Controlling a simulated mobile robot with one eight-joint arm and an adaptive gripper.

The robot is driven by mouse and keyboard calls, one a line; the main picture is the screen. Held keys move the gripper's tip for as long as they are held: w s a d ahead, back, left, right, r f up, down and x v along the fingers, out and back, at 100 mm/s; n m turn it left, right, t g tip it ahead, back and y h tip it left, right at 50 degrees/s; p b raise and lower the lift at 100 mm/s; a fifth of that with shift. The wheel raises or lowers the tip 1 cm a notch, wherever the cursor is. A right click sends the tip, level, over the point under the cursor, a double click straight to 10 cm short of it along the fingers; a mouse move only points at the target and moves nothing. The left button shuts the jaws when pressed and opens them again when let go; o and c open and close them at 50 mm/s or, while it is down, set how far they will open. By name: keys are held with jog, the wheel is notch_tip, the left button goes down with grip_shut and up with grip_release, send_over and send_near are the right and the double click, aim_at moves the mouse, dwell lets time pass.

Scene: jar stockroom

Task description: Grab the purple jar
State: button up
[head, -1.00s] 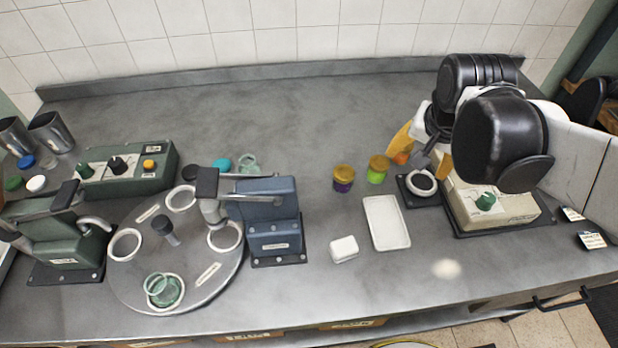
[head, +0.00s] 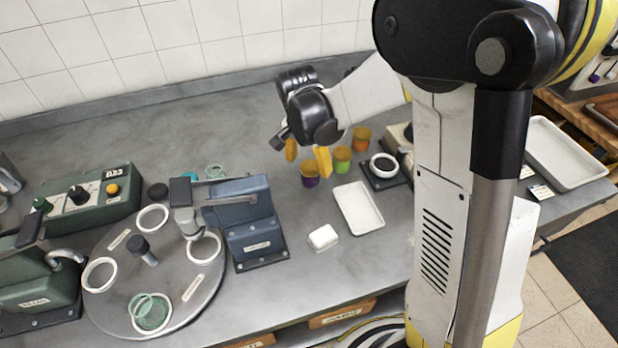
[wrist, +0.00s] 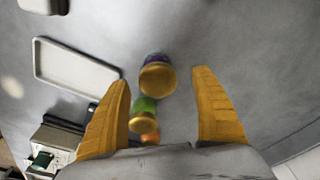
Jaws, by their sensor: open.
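The purple jar (head: 311,182) with a gold lid stands upright on the grey counter, nearest the gripper in a row of jars. In the wrist view the purple jar (wrist: 157,57) shows between and slightly beyond the fingertips, its gold lid facing me. My gripper (head: 307,156) is open, with yellow fingers pointing down above and slightly behind the purple jar in the head view. In the wrist view my gripper (wrist: 162,77) has one finger either side of the jars, with nothing held and visible gaps to the purple jar.
A green jar (head: 342,160) and an orange jar (head: 361,142) stand just right of the purple one. A white tray (head: 359,209) and a small white block (head: 323,237) lie in front. A blue press (head: 245,217) stands left beside a round turntable (head: 190,310).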

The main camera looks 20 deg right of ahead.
aim_at(311, 175)
jog(key=f+b, duration=0.1)
jog(key=f, duration=0.2)
jog(key=f+b, duration=0.1)
jog(key=f, duration=0.1)
jog(key=shift+d+f+b, duration=0.25)
jog(key=shift+d+b, duration=0.05)
jog(key=shift+b, duration=0.05)
jog(key=shift+r, duration=0.1)
jog(key=shift+c, duration=0.5)
jog(key=c, duration=1.3)
jog(key=shift+r, duration=0.1)
